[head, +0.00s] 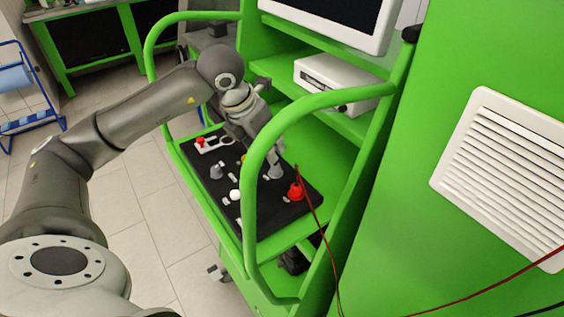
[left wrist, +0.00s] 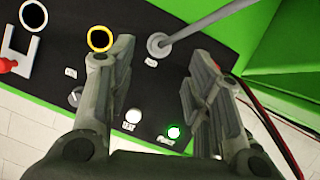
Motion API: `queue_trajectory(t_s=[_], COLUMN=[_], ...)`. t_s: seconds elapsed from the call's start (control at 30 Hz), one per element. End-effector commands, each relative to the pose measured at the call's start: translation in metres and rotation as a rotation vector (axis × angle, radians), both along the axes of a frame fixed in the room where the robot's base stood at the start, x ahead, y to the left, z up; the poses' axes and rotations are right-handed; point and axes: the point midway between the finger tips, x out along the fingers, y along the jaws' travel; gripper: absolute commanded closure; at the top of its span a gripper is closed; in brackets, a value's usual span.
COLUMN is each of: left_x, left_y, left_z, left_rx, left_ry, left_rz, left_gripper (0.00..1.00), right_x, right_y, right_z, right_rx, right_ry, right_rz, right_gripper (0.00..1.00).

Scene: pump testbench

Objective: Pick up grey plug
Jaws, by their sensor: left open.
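A grey piece with a round disc foot and a slanting grey rod, likely the grey plug (left wrist: 158,45), stands on the black panel (left wrist: 190,30) in the left wrist view. My left gripper (left wrist: 163,54) is open, with one finger on each side of this view and the grey foot showing between and beyond them. Nothing is held. In the head view my left gripper (head: 262,138) points down over the black panel (head: 270,222), above a grey piece (head: 276,171). Another grey piece (head: 216,171) stands further left. My right gripper is not in view.
A yellow-ringed socket (left wrist: 100,38) lies beside the left finger. A white button (left wrist: 133,115) and a green-lit button (left wrist: 174,132) are close by. A red knob (head: 296,190) and red cable (head: 317,222) are at the right. Green cart rails (head: 262,150) rise around the panel.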

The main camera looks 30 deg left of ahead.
Motion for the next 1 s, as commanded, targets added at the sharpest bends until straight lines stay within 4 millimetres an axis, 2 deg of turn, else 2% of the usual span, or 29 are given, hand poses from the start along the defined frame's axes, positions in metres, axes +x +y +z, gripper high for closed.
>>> queue_trajectory(t_s=[0.1,0.23,0.37,0.53,0.7,0.97,1.0], left_x=[0.007,0.011,0.015,0.022,0.030,0.031,0.031], left_y=[-0.002,-0.002,-0.003,-0.005,-0.006,-0.006,-0.006], left_z=[-0.017,-0.029,-0.036,-0.058,-0.077,-0.080,-0.080], left_rx=[-0.001,0.001,-0.001,-0.001,-0.001,0.000,0.000], left_ry=[0.004,0.002,0.002,0.005,0.001,-0.001,0.000], left_rz=[-0.001,-0.001,-0.002,-0.001,0.000,-0.001,-0.001], left_gripper=[0.53,0.53,0.53,0.53,0.53,0.53,0.59], right_x=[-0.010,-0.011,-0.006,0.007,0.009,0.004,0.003], right_y=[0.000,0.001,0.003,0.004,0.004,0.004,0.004], right_z=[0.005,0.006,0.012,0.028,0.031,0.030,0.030], right_rx=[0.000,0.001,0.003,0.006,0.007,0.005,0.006], right_ry=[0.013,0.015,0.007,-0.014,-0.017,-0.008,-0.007], right_rz=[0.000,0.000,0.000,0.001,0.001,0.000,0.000], right_gripper=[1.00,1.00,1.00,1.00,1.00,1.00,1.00])
